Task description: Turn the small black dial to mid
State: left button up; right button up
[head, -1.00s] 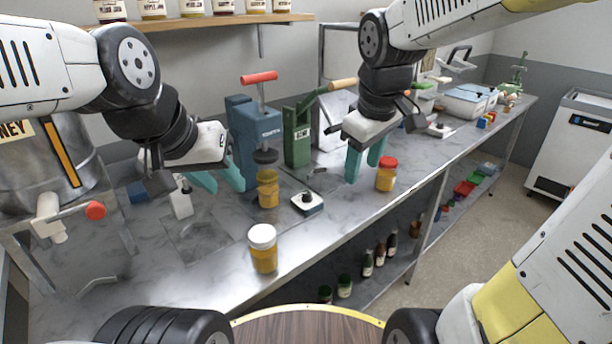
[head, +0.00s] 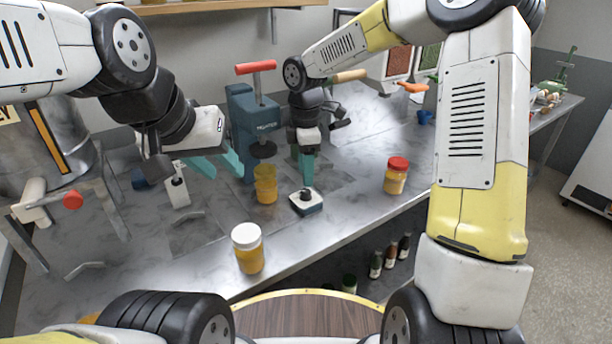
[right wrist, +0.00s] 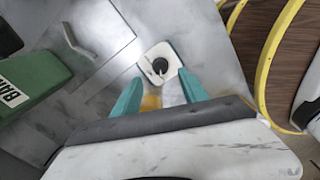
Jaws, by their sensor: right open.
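The small black dial (head: 306,194) sits on top of a small white box with a dark base (head: 308,207) on the metal table. In the right wrist view the dial (right wrist: 160,66) is a round black knob on a white plate, just beyond the fingertips. My right gripper (head: 306,184) has teal fingers pointing down, just behind the dial box. In the right wrist view its fingers (right wrist: 158,88) are apart, with nothing gripped between them. My left gripper (head: 225,168) is at the left, in front of the blue press, with its teal fingers apart and empty.
A blue press with a red handle (head: 255,68) stands behind, with an amber jar (head: 265,186) under it. A white-lidded jar (head: 248,250) is at the front edge, and a red-lidded jar (head: 396,176) stands to the right. The table between these jars is mostly clear.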

aim_at(306, 191)
notch_tip(306, 191, down, 6)
jog(key=shift+f, duration=0.1)
grip_shut()
dwell(0.4)
